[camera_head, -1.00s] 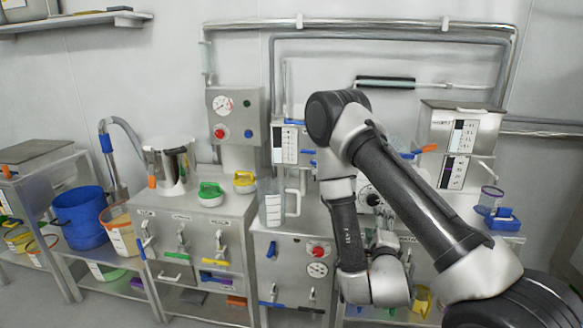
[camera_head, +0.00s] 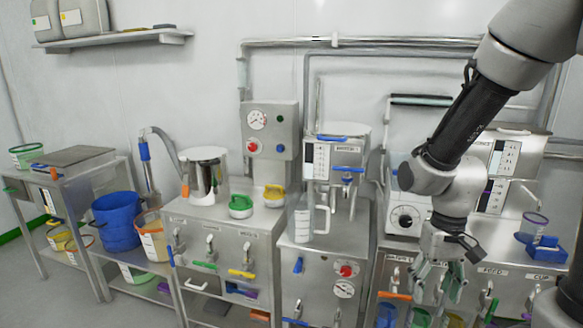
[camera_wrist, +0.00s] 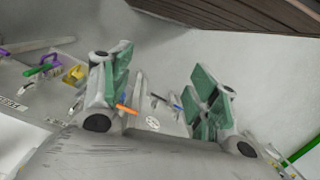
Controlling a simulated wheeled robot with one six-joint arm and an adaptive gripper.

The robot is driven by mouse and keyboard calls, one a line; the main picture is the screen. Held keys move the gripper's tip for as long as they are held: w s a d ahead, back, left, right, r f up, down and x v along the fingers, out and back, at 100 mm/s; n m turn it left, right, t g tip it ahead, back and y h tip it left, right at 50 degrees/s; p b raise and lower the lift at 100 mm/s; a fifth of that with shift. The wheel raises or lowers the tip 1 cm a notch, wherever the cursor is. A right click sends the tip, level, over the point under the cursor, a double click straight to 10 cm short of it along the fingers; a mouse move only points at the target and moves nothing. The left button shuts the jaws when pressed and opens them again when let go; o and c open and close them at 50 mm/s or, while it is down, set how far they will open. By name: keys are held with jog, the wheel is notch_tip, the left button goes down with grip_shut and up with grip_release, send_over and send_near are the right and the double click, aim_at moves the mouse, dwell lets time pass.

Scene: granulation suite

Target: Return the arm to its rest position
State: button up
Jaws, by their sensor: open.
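My gripper (camera_head: 438,280) hangs pointing down at the right of the head view, in front of the steel bench fronts with their labels and valves. Its green-padded fingers are apart and nothing shows between them. The wrist view also shows the open gripper (camera_wrist: 163,95), with a finger on each side and a clear gap. My arm comes in from the upper right and bends down at the elbow to the wrist. The gripper appears apart from the bench, though its exact distance from the bench front cannot be told.
Behind the arm stand a unit with a dial (camera_head: 405,215) and a steel hopper (camera_head: 503,165). A blue clamp with a clear cup (camera_head: 541,240) is at right. A clear jug (camera_head: 303,218), a steel pot (camera_head: 204,172) and blue buckets (camera_head: 116,222) stand further left. Floor is free at lower left.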

jog(key=s+d+r+t, duration=0.3)
jog(key=r, duration=0.6)
jog(key=s+d+r+t, duration=0.3)
jog(key=r, duration=0.7)
jog(key=shift+d+h, duration=0.3)
jog(key=shift+d, duration=0.05)
dwell(1.7)
